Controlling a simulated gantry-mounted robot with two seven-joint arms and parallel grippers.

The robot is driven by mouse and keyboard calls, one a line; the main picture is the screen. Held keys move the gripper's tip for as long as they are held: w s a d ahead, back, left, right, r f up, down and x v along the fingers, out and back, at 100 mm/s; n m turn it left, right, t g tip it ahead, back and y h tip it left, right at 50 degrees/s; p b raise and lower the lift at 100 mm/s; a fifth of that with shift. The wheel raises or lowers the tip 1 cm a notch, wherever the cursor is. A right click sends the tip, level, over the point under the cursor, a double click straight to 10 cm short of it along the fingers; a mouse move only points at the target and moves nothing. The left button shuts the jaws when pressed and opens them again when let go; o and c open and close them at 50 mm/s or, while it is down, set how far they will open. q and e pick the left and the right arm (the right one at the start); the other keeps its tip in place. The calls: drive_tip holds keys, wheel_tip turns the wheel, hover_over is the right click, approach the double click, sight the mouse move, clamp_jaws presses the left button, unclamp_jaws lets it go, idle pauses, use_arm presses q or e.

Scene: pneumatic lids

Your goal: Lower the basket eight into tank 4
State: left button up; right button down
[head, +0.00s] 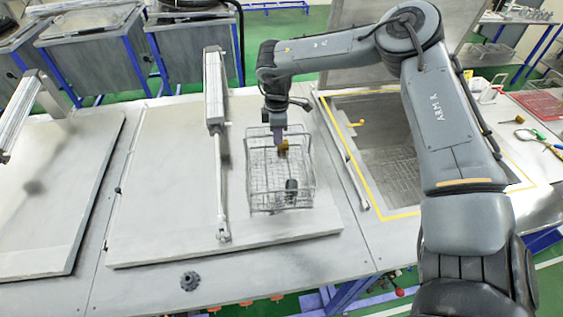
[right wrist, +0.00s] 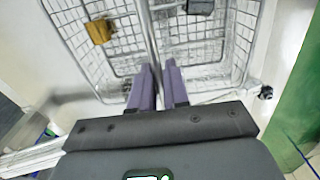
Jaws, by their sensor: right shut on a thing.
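A wire basket (head: 268,190) is at the middle of the head view, over a closed grey lid (head: 165,190). It holds an orange-brown block and a dark cylindrical part (head: 291,189). In the right wrist view, the basket (right wrist: 228,55) fills the upper part, with the block (right wrist: 98,31) at left and a dark part (right wrist: 200,7) near the top. My right gripper (head: 278,136) is at the basket's top, its purple fingers (right wrist: 158,88) shut on the central bar. Whether the basket touches the lid is unclear. No tank numbers are legible. My left gripper is out of view.
An open tank with a yellow border (head: 383,205) lies to the right, partly behind my right arm; its lid (head: 455,28) stands raised behind. A lid cylinder (head: 214,115) rises left of the basket. A dark knob (head: 190,281) sits at the front. Tools (head: 527,134) lie far right.

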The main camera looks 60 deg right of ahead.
drive_tip(key=shift+r, duration=0.15)
drive_tip(key=shift+r, duration=0.1)
drive_tip(key=shift+r+p, duration=0.5)
drive_tip(key=shift+r, duration=0.85)
